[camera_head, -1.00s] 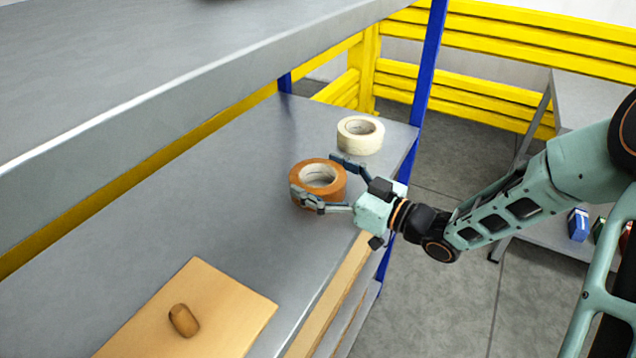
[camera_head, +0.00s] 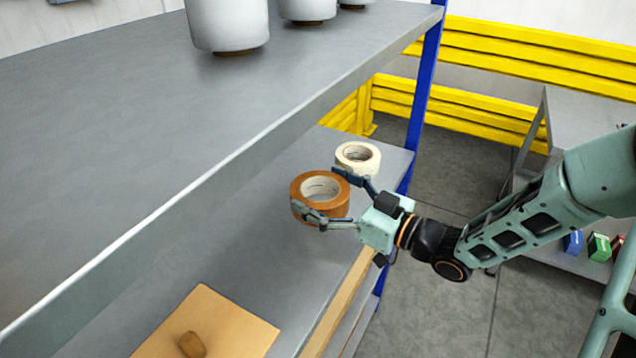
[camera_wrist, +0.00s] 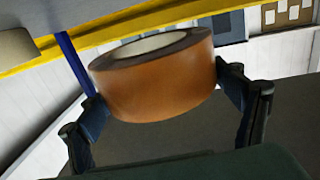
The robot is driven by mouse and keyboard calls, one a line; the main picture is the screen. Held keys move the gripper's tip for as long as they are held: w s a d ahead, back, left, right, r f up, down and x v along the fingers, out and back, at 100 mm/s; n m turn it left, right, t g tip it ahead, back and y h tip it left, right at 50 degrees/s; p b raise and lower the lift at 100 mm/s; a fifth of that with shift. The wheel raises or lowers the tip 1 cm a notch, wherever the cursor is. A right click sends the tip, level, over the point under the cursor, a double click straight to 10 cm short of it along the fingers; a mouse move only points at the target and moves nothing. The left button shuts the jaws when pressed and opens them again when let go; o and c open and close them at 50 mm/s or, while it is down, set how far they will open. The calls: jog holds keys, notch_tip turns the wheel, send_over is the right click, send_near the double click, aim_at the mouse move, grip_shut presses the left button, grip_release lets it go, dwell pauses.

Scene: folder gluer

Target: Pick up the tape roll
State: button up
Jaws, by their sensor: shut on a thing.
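A brown tape roll (camera_head: 301,188) is held between the two fingers of my gripper (camera_head: 333,193), over the lower shelf. It also shows in the wrist view (camera_wrist: 155,88), with one finger on each side of it. The roll looks raised off the shelf, though the head view makes its height hard to judge. A cream tape roll (camera_head: 358,153) stands on the shelf just behind it, beside the far fingertip. The gripper covers part of the brown roll's right side.
The upper shelf (camera_head: 200,120) overhangs on the left and carries several white containers (camera_head: 228,25). A blue post (camera_head: 421,85) stands at the shelf's far corner. A tan board (camera_head: 225,325) with a brown lump (camera_head: 191,345) lies at the near end of the lower shelf (camera_head: 225,220).

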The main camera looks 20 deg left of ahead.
jog(key=s+d+r+p, duration=0.5)
jog(key=s+r+p, duration=0.1)
jog(key=s+p, duration=0.1)
jog(key=shift+s+d+r+p, duration=0.2)
jog(key=shift+d+p, duration=0.15)
jog(key=shift+p, duration=0.2)
jog(key=p, duration=0.2)
jog(key=s+p, duration=0.1)
jog(key=p, duration=0.1)
jog(key=shift+d+r, duration=0.15)
jog(key=shift+d, duration=0.15)
jog(key=shift+s+p, duration=0.2)
jog(key=shift+p, duration=0.3)
